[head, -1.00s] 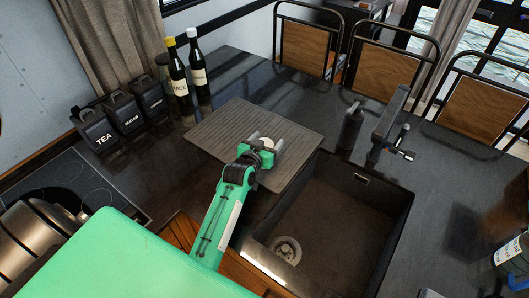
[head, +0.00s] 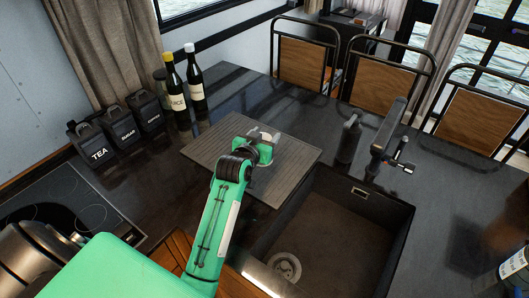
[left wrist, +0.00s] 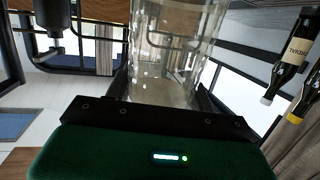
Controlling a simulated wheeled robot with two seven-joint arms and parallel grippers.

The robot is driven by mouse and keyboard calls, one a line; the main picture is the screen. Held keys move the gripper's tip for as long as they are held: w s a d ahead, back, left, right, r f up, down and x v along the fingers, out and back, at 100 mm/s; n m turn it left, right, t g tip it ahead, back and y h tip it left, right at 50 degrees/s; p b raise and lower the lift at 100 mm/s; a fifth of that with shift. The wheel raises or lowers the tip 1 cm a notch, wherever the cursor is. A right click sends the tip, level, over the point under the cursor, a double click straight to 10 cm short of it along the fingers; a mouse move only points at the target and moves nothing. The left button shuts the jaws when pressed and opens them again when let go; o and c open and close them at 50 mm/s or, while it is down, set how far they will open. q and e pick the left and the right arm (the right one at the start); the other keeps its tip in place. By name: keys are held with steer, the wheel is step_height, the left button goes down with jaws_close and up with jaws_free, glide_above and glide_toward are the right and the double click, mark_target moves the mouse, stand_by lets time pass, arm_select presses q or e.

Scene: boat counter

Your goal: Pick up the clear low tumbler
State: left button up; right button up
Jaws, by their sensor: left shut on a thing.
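The clear low tumbler (left wrist: 172,62) fills the upper middle of the left wrist view, upright in line with the gripper, between its dark fingers. My left gripper (head: 264,136) is shut on it, over the ribbed grey mat (head: 212,148) beside the sink. In the head view the tumbler is mostly hidden by the gripper and wrist. I cannot tell whether its base touches the mat. My right gripper is not in view.
The sink (head: 335,215) lies right of the mat, with a black dispenser (head: 349,138) and tap (head: 388,135) behind it. Two bottles (head: 185,92) and labelled canisters (head: 120,128) stand at the left. A hob (head: 65,205) is nearer left. The counter behind the mat is clear.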

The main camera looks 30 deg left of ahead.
arm_select(q)
step_height(320, 180, up, 11)
steer(key=shift+f+b, duration=0.2)
steer(key=shift+b, duration=0.5)
steer(key=shift+r, duration=0.5)
